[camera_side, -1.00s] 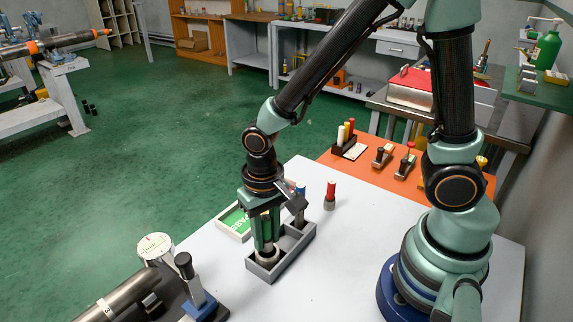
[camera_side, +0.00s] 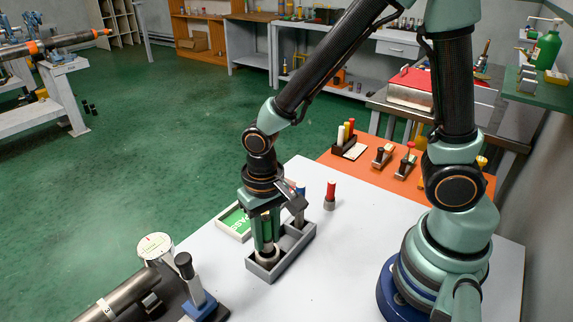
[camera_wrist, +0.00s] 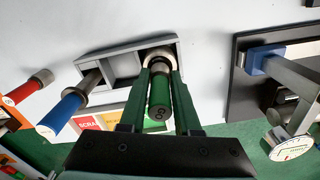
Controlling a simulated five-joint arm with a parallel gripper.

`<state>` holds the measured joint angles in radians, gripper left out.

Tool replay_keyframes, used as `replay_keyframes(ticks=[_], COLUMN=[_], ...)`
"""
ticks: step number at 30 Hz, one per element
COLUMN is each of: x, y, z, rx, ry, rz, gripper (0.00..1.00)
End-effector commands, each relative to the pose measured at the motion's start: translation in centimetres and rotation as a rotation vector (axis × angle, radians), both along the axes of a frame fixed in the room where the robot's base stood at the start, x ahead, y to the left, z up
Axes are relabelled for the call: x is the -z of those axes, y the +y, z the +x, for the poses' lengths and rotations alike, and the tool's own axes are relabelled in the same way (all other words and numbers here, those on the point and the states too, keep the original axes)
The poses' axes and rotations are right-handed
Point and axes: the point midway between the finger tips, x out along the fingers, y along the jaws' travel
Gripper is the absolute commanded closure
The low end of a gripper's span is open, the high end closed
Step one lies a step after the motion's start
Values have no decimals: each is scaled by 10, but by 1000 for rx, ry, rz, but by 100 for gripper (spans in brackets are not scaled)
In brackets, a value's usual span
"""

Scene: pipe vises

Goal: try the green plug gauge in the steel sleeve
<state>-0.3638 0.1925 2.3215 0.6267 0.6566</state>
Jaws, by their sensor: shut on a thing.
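The gauge's lower end is at the sleeve's mouth. The fingers partly hide it, and I cannot tell how deep it sits.
A blue-handled gauge (camera_wrist: 62,111) stands at the tray's other end. A red-topped gauge (camera_side: 331,190) stands apart on the white table (camera_side: 345,245). A dial gauge (camera_side: 155,245) and vise stand at the front left.

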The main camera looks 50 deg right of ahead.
Motion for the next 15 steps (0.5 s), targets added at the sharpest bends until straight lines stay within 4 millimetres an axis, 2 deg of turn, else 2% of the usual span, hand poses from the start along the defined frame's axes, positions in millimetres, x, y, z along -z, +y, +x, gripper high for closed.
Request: replay_keyframes(ticks=[15], x=[6], y=[0], z=[0], rx=[0], ry=[1], rz=[-1], gripper=[100])
